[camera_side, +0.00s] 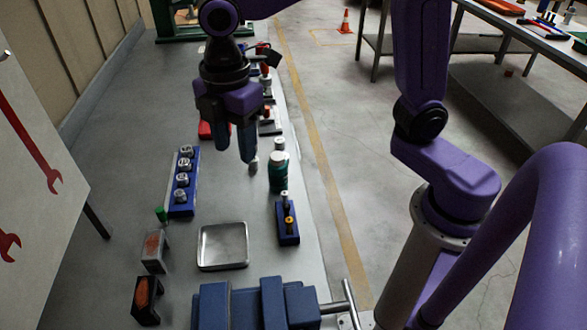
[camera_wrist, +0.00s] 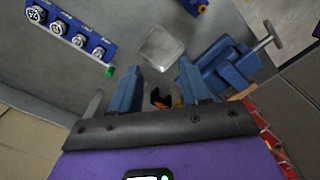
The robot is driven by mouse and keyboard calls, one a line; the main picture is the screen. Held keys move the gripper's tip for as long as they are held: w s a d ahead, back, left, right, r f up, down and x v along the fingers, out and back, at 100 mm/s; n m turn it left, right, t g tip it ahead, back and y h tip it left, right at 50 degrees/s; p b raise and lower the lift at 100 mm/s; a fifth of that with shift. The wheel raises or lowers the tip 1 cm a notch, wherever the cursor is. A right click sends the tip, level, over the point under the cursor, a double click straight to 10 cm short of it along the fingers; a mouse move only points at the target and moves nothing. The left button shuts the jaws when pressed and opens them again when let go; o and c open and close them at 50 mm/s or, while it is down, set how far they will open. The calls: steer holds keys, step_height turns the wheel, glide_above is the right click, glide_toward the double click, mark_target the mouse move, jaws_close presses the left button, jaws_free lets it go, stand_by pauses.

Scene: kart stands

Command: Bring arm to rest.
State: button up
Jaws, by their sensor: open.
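My gripper (camera_side: 236,155) hangs in the air above the grey bench, with its blue fingers pointing down. In the wrist view its two fingers (camera_wrist: 158,70) stand well apart, and nothing is held between them. The purple arm reaches over the bench from the right in the side view. How high the fingertips are above the bench is hard to tell.
A blue rack (camera_side: 170,204) with several metal parts, a square metal tray (camera_side: 223,246), a green bottle (camera_side: 277,175) and a small blue holder (camera_side: 287,237) stand on the bench. A blue vise (camera_side: 258,306) is at the near end. Bare bench (camera_side: 122,150) lies left.

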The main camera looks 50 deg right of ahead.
steer(key=s+d+f+m, duration=0.2)
steer(key=s+d+m, duration=0.1)
steer(key=s+d, duration=0.5)
steer(key=s+d+f+m, duration=0.3)
steer(key=s+d, duration=0.5)
steer(key=s, duration=0.1)
steer(key=shift+s, duration=0.35)
